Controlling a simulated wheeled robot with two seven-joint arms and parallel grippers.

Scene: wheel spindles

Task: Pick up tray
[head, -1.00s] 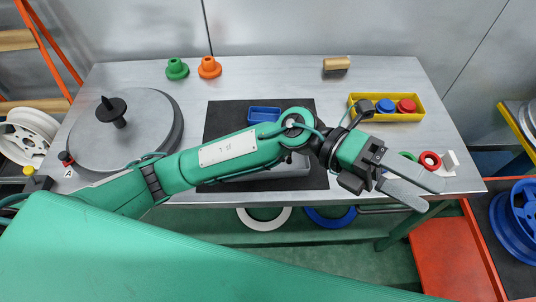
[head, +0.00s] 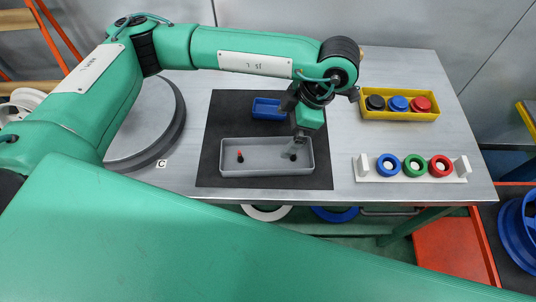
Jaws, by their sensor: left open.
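A long grey tray (head: 266,170) lies on the black mat (head: 213,135) near the table's front edge. Inside it stand a small red-topped piece (head: 239,157) at the left and a dark piece (head: 293,156) at the right. My left gripper (head: 299,139) points down at the tray's right end, its fingertips by the far wall. It is open and appears empty; whether the fingers straddle or touch the wall cannot be told. My right gripper is not in view.
A small blue tray (head: 268,107) lies behind the grey one. At the right are a yellow bin (head: 399,115) with black, blue and red pieces and a white rack (head: 375,178) with blue, green and red rings. A grey disc (head: 150,125) lies left, partly behind my arm.

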